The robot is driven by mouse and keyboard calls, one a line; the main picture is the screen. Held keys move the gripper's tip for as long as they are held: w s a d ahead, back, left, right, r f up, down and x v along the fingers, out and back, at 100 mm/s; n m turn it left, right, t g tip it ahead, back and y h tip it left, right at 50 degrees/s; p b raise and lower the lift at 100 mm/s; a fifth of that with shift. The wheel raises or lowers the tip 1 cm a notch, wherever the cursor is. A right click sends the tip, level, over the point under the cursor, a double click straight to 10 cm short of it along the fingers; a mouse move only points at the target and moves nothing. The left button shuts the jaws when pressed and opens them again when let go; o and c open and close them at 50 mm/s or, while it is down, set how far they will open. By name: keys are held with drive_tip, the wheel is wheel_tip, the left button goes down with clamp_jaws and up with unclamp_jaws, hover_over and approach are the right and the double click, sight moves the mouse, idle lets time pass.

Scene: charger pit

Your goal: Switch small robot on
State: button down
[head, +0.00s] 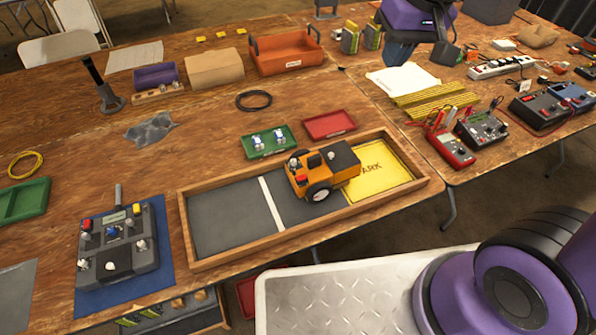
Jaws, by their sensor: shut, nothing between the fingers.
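The small robot (322,172) is an orange wheeled vehicle with dark wheels and a dark flat rear deck. It stands in a wooden-walled pit (185,226), partly over the yellow PARK pad (390,168). Small metallic knobs and a red part show on its left end; I cannot tell the switch's position. A grey controller (118,243) with levers, red and blue caps and an antenna lies on a blue mat at the left. My gripper (396,60) is shut and empty at the top right, well beyond the pit. It is small and dark here, and its fingertips are hard to make out.
A green tray (285,154) with two small blue-and-white items and a red tray (330,137) stand behind the pit. An orange bin (285,55) is farther back. Meters (482,131) and a power strip (500,67) crowd the right table. The pit's left part is clear.

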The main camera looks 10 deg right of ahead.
drive_tip(key=w+a+f+n+g, duration=0.15)
drive_tip(key=w+a+f, duration=0.35)
drive_tip(key=a+f, duration=0.5)
drive_tip(key=g+h, duration=0.1)
hover_over(298, 178)
wheel_tip(298, 178, down, 11)
drive_tip(key=shift+d, duration=0.2)
drive_tip(key=f, duration=1.4)
drive_tip(key=shift+a, duration=0.2)
